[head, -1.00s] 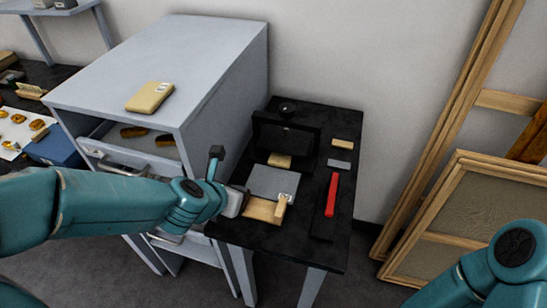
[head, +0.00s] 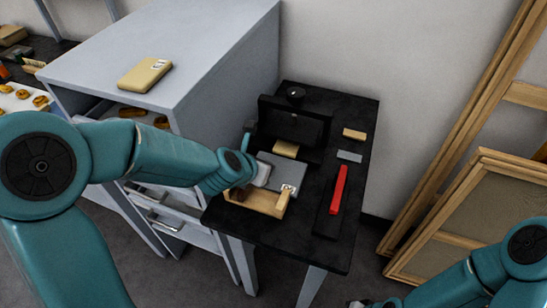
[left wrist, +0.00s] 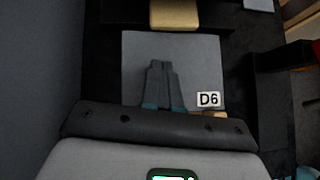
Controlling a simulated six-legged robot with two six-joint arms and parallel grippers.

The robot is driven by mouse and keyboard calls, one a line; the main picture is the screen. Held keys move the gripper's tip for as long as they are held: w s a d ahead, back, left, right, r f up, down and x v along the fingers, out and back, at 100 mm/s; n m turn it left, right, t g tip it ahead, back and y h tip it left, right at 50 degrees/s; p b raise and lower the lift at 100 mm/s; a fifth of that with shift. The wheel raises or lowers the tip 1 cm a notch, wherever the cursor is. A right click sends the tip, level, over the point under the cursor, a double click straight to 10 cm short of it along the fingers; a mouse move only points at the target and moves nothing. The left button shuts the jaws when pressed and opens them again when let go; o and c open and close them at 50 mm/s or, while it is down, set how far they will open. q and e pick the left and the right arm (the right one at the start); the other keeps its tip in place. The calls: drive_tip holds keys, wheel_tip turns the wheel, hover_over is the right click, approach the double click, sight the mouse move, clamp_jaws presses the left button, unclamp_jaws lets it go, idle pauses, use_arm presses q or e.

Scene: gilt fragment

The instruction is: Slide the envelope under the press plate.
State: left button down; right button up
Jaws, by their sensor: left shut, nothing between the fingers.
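The envelope appears to be the flat grey sheet (head: 293,168) with a white D6 label, lying on the black table; the label is clear in the left wrist view (left wrist: 208,99). A black upright frame (head: 295,122), apparently the press, stands behind it. A tan block (head: 285,149) sits between them, at the frame's foot. My left gripper (head: 264,174) is over the envelope's left part, fingers together and empty, pointing toward the frame in the left wrist view (left wrist: 160,66). Whether it touches the envelope I cannot tell. Part of my right gripper (head: 360,303) shows at the bottom edge; its fingers are unclear.
A pale wooden tray or block (head: 262,202) lies at the envelope's near side. A red bar (head: 339,190) lies to the right, with a small tan block (head: 354,134) and a grey block (head: 349,156) behind. A grey cabinet (head: 190,50) stands close on the left.

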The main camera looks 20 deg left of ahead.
sight(279, 150)
use_arm(q)
drive_tip(key=w, duration=0.1)
drive_tip(key=w+p, duration=0.2)
drive_tip(key=shift+w+d+f, duration=0.2)
drive_tip(key=shift+w+d, duration=0.15)
drive_tip(key=shift+w, duration=0.3)
drive_tip(key=shift+w+d, duration=0.1)
drive_tip(key=shift+w+f, duration=0.1)
drive_tip(key=shift+w, duration=0.05)
drive_tip(key=shift+w+d+p, duration=0.2)
drive_tip(key=shift+w+p, duration=0.15)
drive_tip(key=shift+w, duration=0.55)
drive_tip(key=shift+s, duration=0.1)
